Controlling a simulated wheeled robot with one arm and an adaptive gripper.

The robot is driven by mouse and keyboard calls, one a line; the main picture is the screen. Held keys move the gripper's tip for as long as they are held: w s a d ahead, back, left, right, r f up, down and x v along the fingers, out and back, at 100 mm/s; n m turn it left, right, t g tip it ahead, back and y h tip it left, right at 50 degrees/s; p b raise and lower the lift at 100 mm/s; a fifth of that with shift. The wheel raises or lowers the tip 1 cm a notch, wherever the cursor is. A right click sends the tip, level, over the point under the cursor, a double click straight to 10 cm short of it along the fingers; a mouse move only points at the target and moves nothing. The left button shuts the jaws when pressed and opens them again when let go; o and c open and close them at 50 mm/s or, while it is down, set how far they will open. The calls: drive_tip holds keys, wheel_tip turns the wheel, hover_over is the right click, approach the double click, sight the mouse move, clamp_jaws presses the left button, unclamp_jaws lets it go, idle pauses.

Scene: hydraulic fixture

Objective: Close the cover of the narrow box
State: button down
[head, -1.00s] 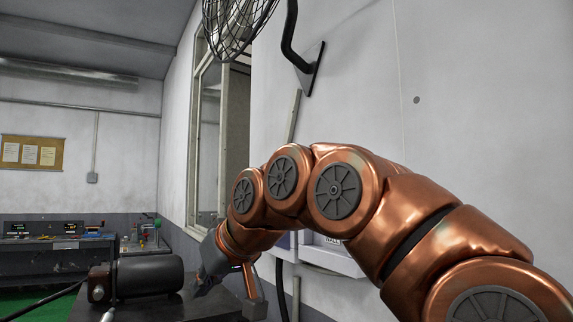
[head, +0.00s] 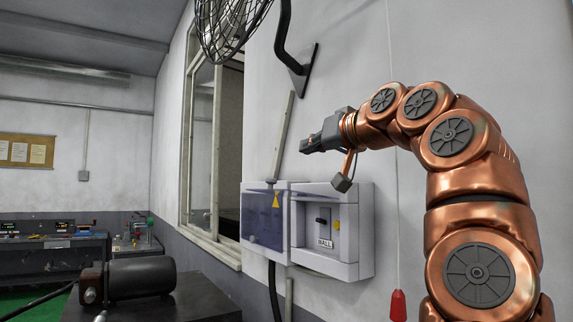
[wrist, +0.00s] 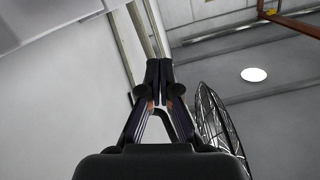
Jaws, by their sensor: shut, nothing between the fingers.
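The narrow box (head: 365,240) is a pale grey case on the wall, right of centre in the head view. Its front is open, showing a panel with a dark knob, a yellow part and a label. Its cover (head: 263,222), a violet see-through panel with a yellow warning triangle, stands swung out to the left of the box. My gripper (head: 303,149) is above the box and cover, pointing left, apart from both. It is shut and empty; its closed fingers (wrist: 159,76) show in the wrist view.
A wire-cage fan (head: 232,25) and a bent black pipe (head: 283,40) are above. A dark motor (head: 145,279) rests on a table (head: 200,302) at lower left. A red handle (head: 398,306) hangs on a cord right of the box. Wall above the box is mostly clear.

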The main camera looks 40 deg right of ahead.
drive_tip(key=w+p, duration=0.1)
drive_tip(key=w, duration=0.2)
drive_tip(key=w+p, duration=0.1)
drive_tip(key=w, duration=0.2)
drive_tip(key=w+f+p, duration=0.1)
drive_tip(key=w, duration=0.3)
drive_tip(key=shift+d, duration=0.25)
drive_tip(key=shift+s+f, duration=0.1)
drive_tip(key=shift+f, duration=0.2)
drive_tip(key=shift+w+a+f, duration=0.15)
drive_tip(key=shift+a+f, duration=0.05)
drive_tip(key=shift+f, duration=0.55)
drive_tip(key=shift+w+a+f, duration=0.15)
drive_tip(key=shift+a+f, duration=0.05)
drive_tip(key=shift+f, duration=0.5)
drive_tip(key=shift+a, duration=0.1)
